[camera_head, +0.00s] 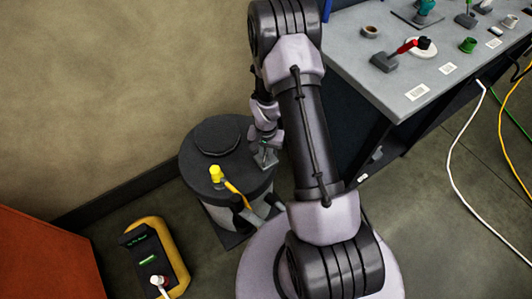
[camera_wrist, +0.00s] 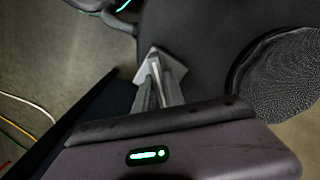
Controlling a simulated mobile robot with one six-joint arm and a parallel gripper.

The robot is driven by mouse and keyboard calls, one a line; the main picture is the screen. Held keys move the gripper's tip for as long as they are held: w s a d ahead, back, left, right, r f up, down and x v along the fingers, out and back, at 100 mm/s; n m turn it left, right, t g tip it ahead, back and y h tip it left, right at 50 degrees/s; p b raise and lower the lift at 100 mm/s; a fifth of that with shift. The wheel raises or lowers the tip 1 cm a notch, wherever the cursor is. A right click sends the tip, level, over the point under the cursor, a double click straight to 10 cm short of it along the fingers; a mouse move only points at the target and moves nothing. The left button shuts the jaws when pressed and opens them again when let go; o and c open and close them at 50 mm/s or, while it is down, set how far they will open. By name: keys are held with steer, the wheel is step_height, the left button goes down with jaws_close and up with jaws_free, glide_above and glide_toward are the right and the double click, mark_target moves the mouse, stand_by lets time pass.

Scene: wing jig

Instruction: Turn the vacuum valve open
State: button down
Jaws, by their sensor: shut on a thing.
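A dark round drum-like unit (camera_head: 190,150) stands on the floor beside the bench. My gripper (camera_head: 265,160) is at its right edge, pointing down. In the wrist view the fingers (camera_wrist: 158,82) are close together at a small light grey piece (camera_wrist: 148,66) on the drum's edge. They are shut on it, and it appears to be the vacuum valve's handle. The fingers hide most of it, so I cannot tell how far it is turned. A yellow fitting (camera_head: 216,174) with a yellow lever-like part sits on the drum's front, apart from my gripper.
A grey bench (camera_head: 395,90) with several small tools and labels is at the upper right. A yellow and black device (camera_head: 172,255) lies on the floor at the lower left, near an orange-red surface (camera_head: 45,255). White and yellow cables (camera_head: 455,180) cross the floor at right.

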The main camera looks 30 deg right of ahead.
mark_target(266, 153)
steer(key=n, duration=0.4)
steer(key=shift+n, duration=2.5)
steer(key=c, duration=1.4)
jaws_free()
steer(key=shift+c, duration=0.2)
step_height(266, 153, up, 18)
steer(key=p, duration=0.6)
steer(key=shift+f, duration=0.25)
